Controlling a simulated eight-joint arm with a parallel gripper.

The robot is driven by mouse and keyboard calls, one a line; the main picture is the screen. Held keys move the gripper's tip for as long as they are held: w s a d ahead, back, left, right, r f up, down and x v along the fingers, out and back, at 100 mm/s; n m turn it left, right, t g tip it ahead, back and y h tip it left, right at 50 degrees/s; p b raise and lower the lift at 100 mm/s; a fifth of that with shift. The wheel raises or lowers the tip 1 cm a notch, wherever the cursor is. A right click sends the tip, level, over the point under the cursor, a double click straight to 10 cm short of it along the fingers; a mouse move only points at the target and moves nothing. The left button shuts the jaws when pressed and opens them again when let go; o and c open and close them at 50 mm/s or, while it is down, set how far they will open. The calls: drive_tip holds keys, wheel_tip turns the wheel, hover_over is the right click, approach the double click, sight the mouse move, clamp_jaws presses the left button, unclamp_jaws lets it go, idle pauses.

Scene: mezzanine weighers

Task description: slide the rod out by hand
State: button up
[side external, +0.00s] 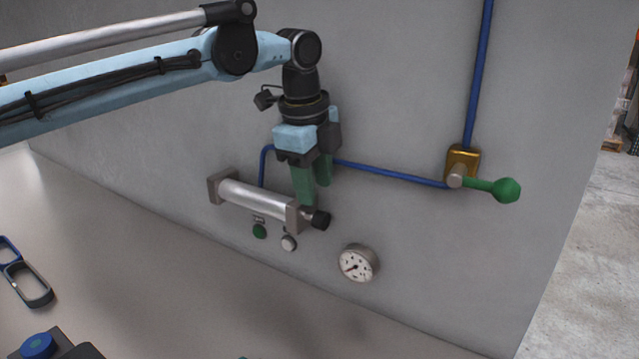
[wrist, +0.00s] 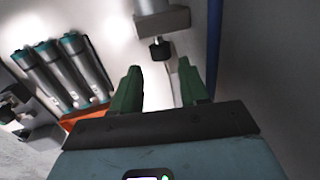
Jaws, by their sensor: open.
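A silver cylinder (side external: 255,200) is fixed along the grey wall between two brown-grey end blocks. A short rod ending in a black knob (side external: 320,219) sticks out of its right end block. The knob also shows in the wrist view (wrist: 160,50), below the end block (wrist: 163,22). My gripper (side external: 314,193) points down at the right end of the cylinder, its green fingers apart and nothing between them. In the wrist view my gripper (wrist: 157,68) has the knob ahead of its fingertips, in line with the gap. I cannot tell whether a finger touches the knob.
A green-handled valve (side external: 462,162) sits on the blue pipe (side external: 390,172) to the right. Several teal-capped tubes (wrist: 62,72) stand by an orange edge in the wrist view.

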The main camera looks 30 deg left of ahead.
sight(320, 213)
drive_tip(key=f, duration=0.3)
drive_tip(key=w+f, duration=0.1)
drive_tip(key=f, duration=0.2)
drive_tip(key=shift+w+f, duration=0.15)
drive_tip(key=shift+f, duration=0.1)
drive_tip(key=shift+d, duration=0.1)
clamp_jaws()
